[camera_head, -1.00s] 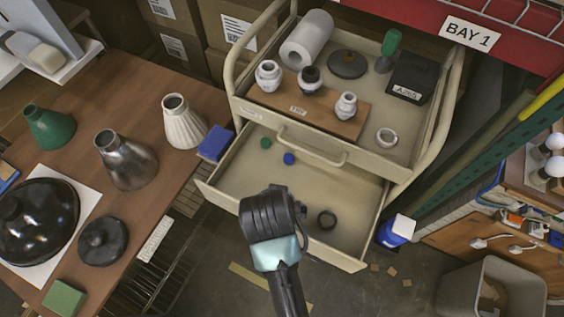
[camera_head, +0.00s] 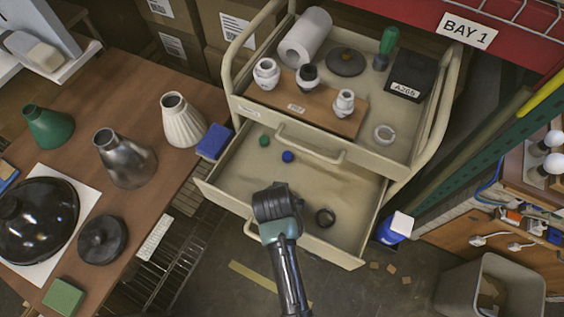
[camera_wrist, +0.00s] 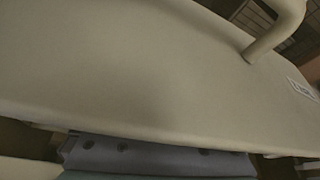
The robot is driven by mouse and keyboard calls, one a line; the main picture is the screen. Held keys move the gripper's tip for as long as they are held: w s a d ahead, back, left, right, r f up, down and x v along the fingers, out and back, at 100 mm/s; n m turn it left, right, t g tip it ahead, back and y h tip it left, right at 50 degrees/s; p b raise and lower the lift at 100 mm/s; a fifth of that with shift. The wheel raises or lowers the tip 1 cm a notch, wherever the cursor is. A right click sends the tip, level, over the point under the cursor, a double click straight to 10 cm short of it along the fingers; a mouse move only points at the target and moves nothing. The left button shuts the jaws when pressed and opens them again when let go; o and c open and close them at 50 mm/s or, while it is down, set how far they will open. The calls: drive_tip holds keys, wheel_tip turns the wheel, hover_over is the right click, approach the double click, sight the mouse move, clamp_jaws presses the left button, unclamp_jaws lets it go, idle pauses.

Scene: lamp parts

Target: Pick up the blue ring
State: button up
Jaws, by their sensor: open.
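A small blue ring-like piece (camera_head: 288,156) lies in the open lower drawer (camera_head: 235,190) of the beige cart, near its back. It is too small to make out a hole. My gripper (camera_head: 272,203) is above the drawer's front part, nearer the camera than the blue piece and apart from it. My own wrist hides the fingers in the head view; the gripper is open, with nothing seen in it. The wrist view shows a large pale cart surface (camera_wrist: 150,90) with a handle (camera_wrist: 275,32), and no blue ring.
A small green piece (camera_head: 264,141) lies left of the blue one, and a dark ring (camera_head: 325,217) lies nearer the drawer front. The drawer handle (camera_head: 310,150) of the upper tray overhangs the back. A blue box (camera_head: 214,141) sits at the table edge, by the drawer's left side.

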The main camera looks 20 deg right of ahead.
drive_tip(key=c, duration=1.4)
drive_tip(key=shift+r, duration=0.1)
